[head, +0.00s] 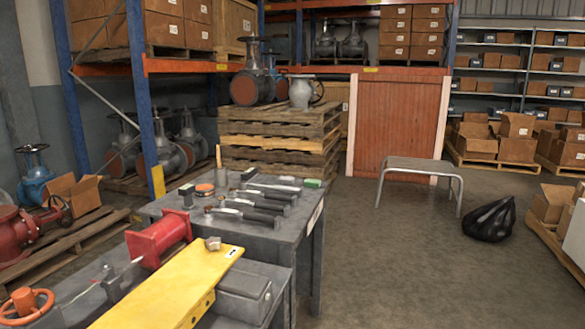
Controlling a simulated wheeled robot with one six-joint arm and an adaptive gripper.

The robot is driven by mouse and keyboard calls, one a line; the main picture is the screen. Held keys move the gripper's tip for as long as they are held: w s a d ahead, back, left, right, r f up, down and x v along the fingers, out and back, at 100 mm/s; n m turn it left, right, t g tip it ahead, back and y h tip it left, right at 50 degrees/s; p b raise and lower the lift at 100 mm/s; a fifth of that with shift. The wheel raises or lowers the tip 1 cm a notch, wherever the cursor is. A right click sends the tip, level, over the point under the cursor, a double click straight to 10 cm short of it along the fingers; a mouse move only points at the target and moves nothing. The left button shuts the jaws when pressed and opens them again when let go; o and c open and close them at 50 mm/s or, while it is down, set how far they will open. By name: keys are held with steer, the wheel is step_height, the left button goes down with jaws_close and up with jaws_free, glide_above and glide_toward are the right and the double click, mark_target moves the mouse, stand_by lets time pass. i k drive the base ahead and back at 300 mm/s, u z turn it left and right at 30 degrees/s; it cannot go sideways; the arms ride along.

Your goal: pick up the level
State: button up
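I cannot make out for certain which thing is the level. Several long tools (250,203) with dark handles lie in a group on the grey workbench (283,241), and one of them may be it; they are too small to tell apart. A long yellow bar (165,287) with a small label and holes along its side lies across the near bench, running out of the bottom of the picture. A small grey lump (213,243) sits on its far end. My gripper is not in view.
A red flanged pipe piece (159,239) stands beside the yellow bar. A grey lidded box (244,289) is to its right. An orange handwheel (26,305) is at lower left. Open floor (400,260) lies right of the bench, with a stool (422,166) and black bag (490,220) beyond.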

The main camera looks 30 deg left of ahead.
mark_target(250, 174)
steer(key=z, duration=0.05)
steer(key=i, duration=1.9)
steer(key=u, duration=0.8)
steer(key=i, duration=1.05)
steer(key=u, duration=1.1)
